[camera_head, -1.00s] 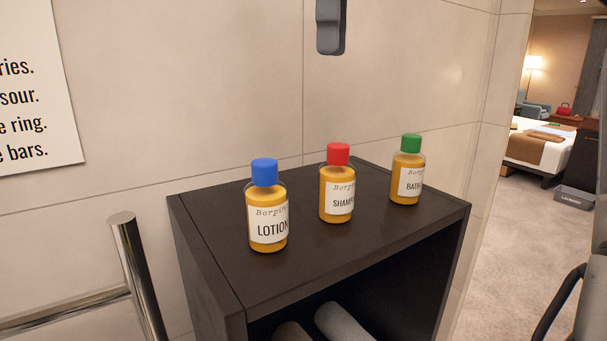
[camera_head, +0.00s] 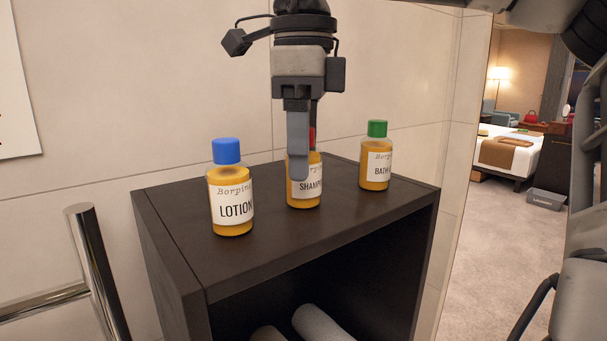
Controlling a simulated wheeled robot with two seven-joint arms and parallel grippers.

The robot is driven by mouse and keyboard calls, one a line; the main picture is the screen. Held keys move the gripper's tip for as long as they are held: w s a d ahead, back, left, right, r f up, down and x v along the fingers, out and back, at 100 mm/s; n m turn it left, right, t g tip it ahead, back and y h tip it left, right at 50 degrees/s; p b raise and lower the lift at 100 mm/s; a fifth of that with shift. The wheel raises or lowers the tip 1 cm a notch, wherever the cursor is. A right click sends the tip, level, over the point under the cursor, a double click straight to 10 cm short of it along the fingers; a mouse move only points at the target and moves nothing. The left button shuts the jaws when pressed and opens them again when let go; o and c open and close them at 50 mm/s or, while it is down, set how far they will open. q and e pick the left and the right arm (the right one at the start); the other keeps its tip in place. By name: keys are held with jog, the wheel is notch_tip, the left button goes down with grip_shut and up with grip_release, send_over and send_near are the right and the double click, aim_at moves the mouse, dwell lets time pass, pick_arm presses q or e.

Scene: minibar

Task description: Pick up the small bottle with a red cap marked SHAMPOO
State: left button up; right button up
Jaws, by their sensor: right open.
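The shampoo bottle (camera_head: 308,188) stands upright on the dark cabinet top (camera_head: 270,240), between the other two bottles. Its amber body and part of its SHAMPOO label show. Its red cap is mostly hidden behind a finger, with only a sliver visible. My right gripper (camera_head: 300,165) points straight down over this bottle and is open. Its near finger hangs in front of the cap and upper body; the other finger is largely hidden behind it. I cannot tell whether the fingers touch the bottle. My left gripper is not in view.
A blue-capped LOTION bottle (camera_head: 231,195) stands close on the left, and a green-capped bath bottle (camera_head: 376,160) on the right. Rolled towels (camera_head: 320,325) lie in the shelf below. A metal rail (camera_head: 92,265) is at the left. A tiled wall (camera_head: 120,110) rises behind.

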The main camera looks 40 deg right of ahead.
jog(key=shift+f, duration=0.25)
jog(key=c, duration=1.1)
